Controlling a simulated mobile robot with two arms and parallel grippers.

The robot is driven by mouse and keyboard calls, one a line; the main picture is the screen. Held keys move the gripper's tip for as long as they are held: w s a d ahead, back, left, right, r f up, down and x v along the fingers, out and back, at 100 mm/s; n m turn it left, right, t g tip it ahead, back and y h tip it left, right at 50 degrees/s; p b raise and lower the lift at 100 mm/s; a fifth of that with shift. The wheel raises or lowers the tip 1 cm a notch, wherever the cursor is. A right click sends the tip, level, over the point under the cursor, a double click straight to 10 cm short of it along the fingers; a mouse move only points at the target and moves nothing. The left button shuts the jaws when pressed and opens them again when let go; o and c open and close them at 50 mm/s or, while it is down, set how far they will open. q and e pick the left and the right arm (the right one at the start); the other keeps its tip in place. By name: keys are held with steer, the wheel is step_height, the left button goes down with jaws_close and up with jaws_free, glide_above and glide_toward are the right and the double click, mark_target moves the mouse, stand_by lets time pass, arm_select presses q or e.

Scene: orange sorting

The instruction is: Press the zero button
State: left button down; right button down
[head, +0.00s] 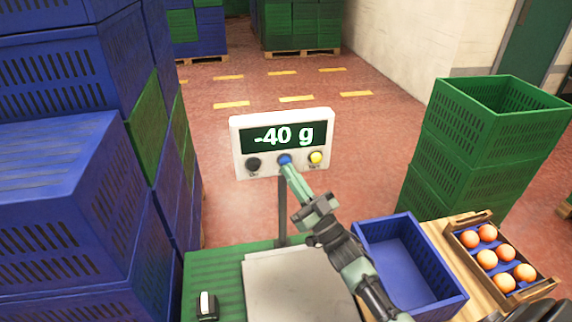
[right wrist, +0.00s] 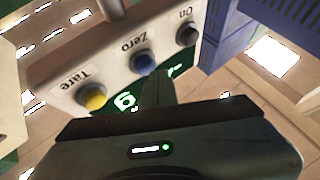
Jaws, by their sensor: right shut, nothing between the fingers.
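The scale display (head: 282,137) stands on a post and reads -40 g. Below its screen are a black On button (head: 253,164), the blue Zero button (head: 285,159) and a yellow Tare button (head: 316,157). My right gripper (head: 288,169) is shut and empty, its fingertips at the blue button and overlapping its lower edge in the head view. In the right wrist view the blue Zero button (right wrist: 143,62) shows beside the narrow finger (right wrist: 168,88); I cannot tell whether they touch. My left gripper is not in view.
The scale's pale plate (head: 295,280) lies below the display. A blue crate (head: 440,270) stands empty to the right, beside a wooden box (head: 542,288) of oranges. Green crates (head: 462,150) are stacked behind. Tall blue crates (head: 60,190) stand close on the left.

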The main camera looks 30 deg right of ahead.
steer(key=shift+w+d+b, duration=0.15)
steer(key=shift+w+b, duration=0.15)
steer(key=shift+w, duration=0.25)
stand_by(0.8)
steer(key=shift+s, duration=0.1)
steer(key=shift+s+a+p, duration=0.25)
steer(key=shift+s+p, duration=0.25)
steer(key=shift+s, duration=0.4)
steer(key=s+p, duration=0.1)
steer(key=s, duration=0.1)
steer(key=s+a+p, duration=0.1)
steer(key=s, duration=0.1)
steer(key=shift+s+a, duration=0.15)
steer(key=shift+s, duration=0.25)
stand_by(0.7)
